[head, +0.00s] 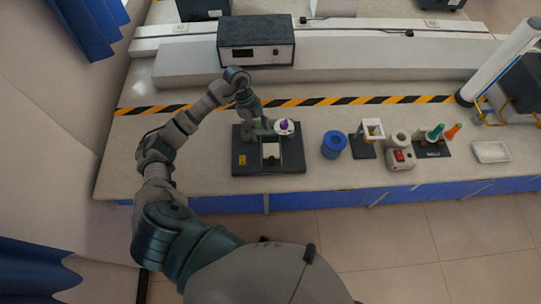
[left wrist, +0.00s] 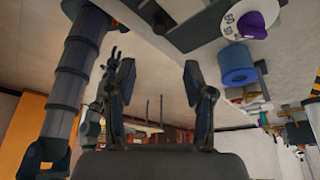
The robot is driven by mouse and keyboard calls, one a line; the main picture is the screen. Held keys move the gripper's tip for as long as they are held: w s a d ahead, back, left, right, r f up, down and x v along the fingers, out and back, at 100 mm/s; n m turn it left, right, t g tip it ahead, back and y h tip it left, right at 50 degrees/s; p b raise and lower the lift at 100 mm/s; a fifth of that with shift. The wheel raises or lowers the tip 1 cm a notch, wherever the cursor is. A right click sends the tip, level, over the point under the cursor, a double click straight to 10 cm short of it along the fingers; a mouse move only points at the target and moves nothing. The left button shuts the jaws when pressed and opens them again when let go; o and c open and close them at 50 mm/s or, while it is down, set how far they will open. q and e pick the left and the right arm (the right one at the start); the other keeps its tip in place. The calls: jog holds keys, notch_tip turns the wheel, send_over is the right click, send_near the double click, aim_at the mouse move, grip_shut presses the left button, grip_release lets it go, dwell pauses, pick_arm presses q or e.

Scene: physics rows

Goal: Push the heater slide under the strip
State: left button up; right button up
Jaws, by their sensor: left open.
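A black device base (head: 294,162) stands on the bench, with a yellow label at its left. A white disc with a purple knob (head: 284,126) is at the base's right side; the purple knob also shows in the left wrist view (left wrist: 250,24). My left gripper (head: 264,129) is over the back middle of the base, left of the knob. In the left wrist view the gripper (left wrist: 158,68) has its fingers apart with nothing between them.
A black box (head: 256,42) sits behind. The bench left of the base is clear.

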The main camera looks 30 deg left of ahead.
aim_at(271, 158)
pick_arm(q)
jog(key=p+x, duration=0.1)
jog(key=x, duration=1.3)
jog(key=shift+s+d+f, duration=0.1)
jog(key=shift+d, duration=0.15)
grip_shut()
